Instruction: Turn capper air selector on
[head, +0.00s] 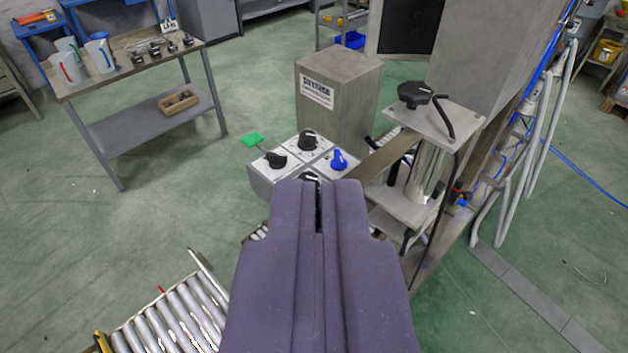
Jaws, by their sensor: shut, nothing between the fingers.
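A grey control box (262,176) with several rotary selectors stands ahead of my gripper. A blue selector knob (339,160) sits on its right panel. A black knob (307,140) is on the far panel, and another black knob (275,159) is on the left panel, beside a green tag. One more dark knob (311,176) shows just past my fingertips, its near part hidden. The labels are too small to read, so I cannot tell which is the capper air selector. My purple gripper (318,186) is shut and empty; I cannot tell whether it touches the near knob.
A grey metal box (338,100) with a label stands behind the selectors. A machine column with a black handwheel (415,95) and hoses is at right. A roller conveyor (170,315) lies at lower left. A bench (150,75) with jugs stands at upper left. Green floor between is open.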

